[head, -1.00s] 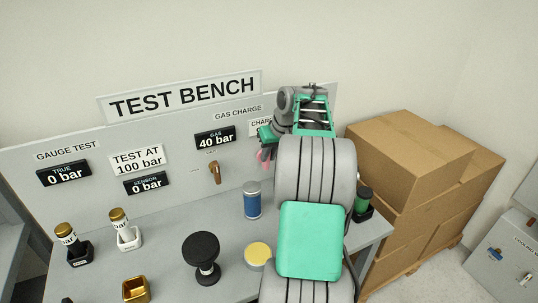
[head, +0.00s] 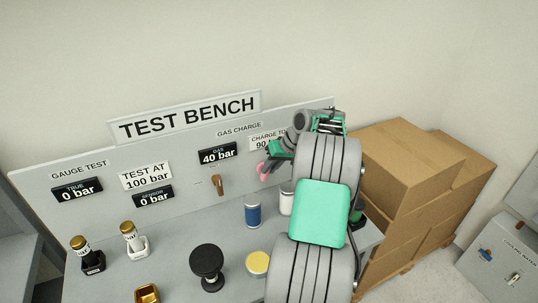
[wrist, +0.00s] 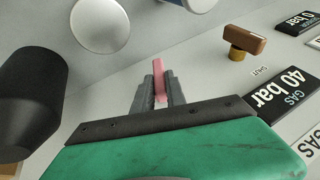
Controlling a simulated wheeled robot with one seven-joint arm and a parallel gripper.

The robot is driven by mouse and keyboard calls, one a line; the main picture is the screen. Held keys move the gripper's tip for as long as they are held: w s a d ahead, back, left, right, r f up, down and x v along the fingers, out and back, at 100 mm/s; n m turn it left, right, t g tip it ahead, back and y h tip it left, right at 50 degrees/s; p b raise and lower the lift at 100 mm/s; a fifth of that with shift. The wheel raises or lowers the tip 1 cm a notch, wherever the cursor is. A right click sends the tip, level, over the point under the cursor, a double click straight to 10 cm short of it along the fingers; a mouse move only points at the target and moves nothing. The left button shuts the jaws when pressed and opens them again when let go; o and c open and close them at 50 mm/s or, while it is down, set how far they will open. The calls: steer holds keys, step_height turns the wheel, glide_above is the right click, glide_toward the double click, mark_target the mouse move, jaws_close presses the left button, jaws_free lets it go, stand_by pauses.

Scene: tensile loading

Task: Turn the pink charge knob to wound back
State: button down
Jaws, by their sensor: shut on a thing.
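The pink charge knob (head: 263,172) is on the upright panel of the test bench, below the gas charge labels. In the wrist view the pink knob (wrist: 159,80) shows as a narrow bar between two grey fingers. My gripper (wrist: 158,92) is shut on it, with the fingers on either side. In the head view my gripper (head: 268,160) is partly hidden behind my own arm. The gas display (head: 218,153) reads 40 bar. The knob's base and its position marks are hidden.
A brown handle (head: 217,185) marked shut sits left of the knob. A blue cylinder (head: 252,214), a white cylinder (head: 286,198), a black knobbed object (head: 208,266) and a yellow-topped item (head: 257,263) stand on the bench. Cardboard boxes (head: 405,175) are stacked at right.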

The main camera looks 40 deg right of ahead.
steer(key=shift+s+d+f+m+t+y+p, duration=0.2)
steer(key=shift+y+p, duration=0.25)
steer(key=shift+y, duration=0.3)
steer(key=shift+w+d+f+m+t+y+p, duration=0.1)
steer(key=shift+d+m+t+y+p, duration=0.2)
steer(key=shift+y, duration=0.45)
steer(key=shift+a, duration=0.1)
steer(key=shift+r, duration=0.1)
steer(key=c, duration=1.4)
jaws_free()
steer(key=shift+o, duration=0.2)
steer(key=shift+r, duration=0.1)
